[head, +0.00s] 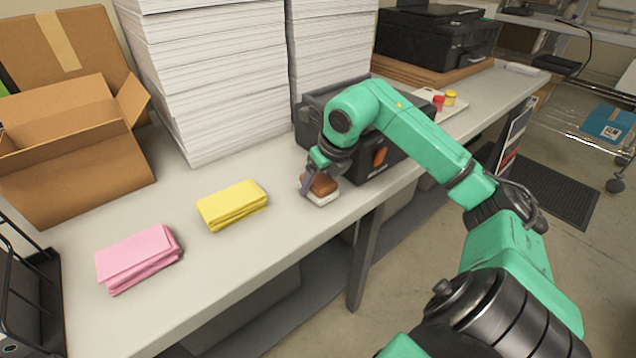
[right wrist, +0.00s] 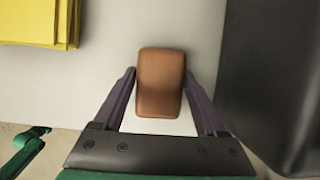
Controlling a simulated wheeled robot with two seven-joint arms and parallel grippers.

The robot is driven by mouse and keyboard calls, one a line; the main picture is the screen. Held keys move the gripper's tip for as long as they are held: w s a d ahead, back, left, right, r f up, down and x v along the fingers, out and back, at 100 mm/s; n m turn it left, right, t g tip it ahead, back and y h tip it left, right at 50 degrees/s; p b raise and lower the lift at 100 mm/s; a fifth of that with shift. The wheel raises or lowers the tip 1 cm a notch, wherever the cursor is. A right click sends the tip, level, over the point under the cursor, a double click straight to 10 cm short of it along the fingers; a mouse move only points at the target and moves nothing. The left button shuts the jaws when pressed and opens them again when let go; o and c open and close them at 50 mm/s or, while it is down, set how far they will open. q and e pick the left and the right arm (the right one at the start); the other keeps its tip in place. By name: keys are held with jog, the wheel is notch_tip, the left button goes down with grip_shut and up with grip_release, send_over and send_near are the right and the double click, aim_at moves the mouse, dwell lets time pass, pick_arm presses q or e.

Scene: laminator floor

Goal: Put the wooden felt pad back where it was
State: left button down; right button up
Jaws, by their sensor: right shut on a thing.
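The wooden felt pad (head: 323,186) has a brown wooden top and a white base. It is at the front part of the table, beside the dark machine's left side. My right gripper (head: 318,181) reaches down over it and is shut on it. In the right wrist view, the pad (right wrist: 160,82) lies between the two dark fingers of the right gripper (right wrist: 160,92). The pad looks to be at or just above the tabletop; I cannot tell if it touches. My left gripper is in neither view.
The black laminator-like machine (head: 378,158) is close right of the pad. A yellow cloth stack (head: 232,204) and a pink one (head: 139,258) lie to the left. Tall paper stacks (head: 215,75) and an open cardboard box (head: 75,150) stand behind. The table between pad and yellow cloths is clear.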

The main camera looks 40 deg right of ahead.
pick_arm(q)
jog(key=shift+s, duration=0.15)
pick_arm(e)
jog(key=shift+w, duration=0.1)
jog(key=shift+f, duration=0.15)
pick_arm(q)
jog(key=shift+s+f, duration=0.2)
pick_arm(e)
jog(key=o, duration=1.2)
jog(key=shift+o, duration=0.2)
jog(key=shift+r, duration=0.2)
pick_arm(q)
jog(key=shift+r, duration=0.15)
pick_arm(e)
jog(key=v, duration=1.2)
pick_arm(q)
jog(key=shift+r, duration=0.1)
pick_arm(e)
jog(key=shift+r, duration=0.1)
